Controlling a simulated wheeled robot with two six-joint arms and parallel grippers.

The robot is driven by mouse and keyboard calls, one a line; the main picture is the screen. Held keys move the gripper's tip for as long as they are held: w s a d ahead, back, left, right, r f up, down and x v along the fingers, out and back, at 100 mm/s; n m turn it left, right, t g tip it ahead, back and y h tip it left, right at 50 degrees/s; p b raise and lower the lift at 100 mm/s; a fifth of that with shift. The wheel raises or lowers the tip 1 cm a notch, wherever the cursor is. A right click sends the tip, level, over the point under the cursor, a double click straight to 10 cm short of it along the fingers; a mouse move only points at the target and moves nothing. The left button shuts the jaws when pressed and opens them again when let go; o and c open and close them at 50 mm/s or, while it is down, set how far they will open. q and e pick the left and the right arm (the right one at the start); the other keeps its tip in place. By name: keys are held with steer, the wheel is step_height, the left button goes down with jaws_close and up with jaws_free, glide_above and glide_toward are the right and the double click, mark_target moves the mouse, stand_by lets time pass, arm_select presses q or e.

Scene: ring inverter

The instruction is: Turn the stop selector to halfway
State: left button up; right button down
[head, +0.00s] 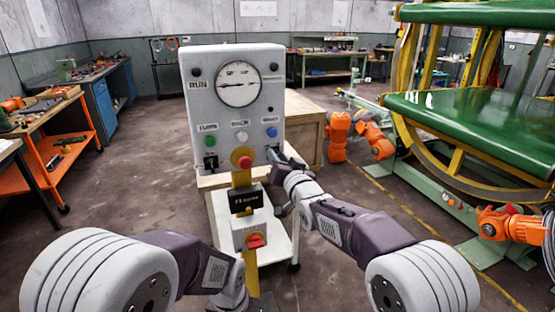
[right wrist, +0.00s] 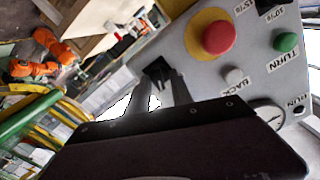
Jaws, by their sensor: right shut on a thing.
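The grey control panel (head: 190,110) stands upright in the middle of the head view. My right gripper (head: 273,153) is at its lower right corner. In the right wrist view the gripper (right wrist: 160,84) is shut on a small black selector knob (right wrist: 157,67), which I take for the stop selector. The fingers cover part of the knob; its label and exact angle cannot be read. Another black selector (head: 210,162) sits at the panel's lower left, with angle-rate markings beside it. My left arm comes in at the lower left; its gripper is not visible.
A red mushroom button (head: 242,158) on yellow lies between the two selectors. Green (head: 210,141), white (head: 242,136) and blue (head: 272,132) buttons sit above, under a round dial (head: 238,84). A green-and-yellow ring machine (head: 455,115) stands at the right.

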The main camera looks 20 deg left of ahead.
steer(key=shift+f+m, duration=0.15)
steer(key=shift+m, duration=0.45)
steer(key=c, duration=1.5)
jaws_free()
steer(key=b+v, duration=0.1)
steer(key=v, duration=0.8)
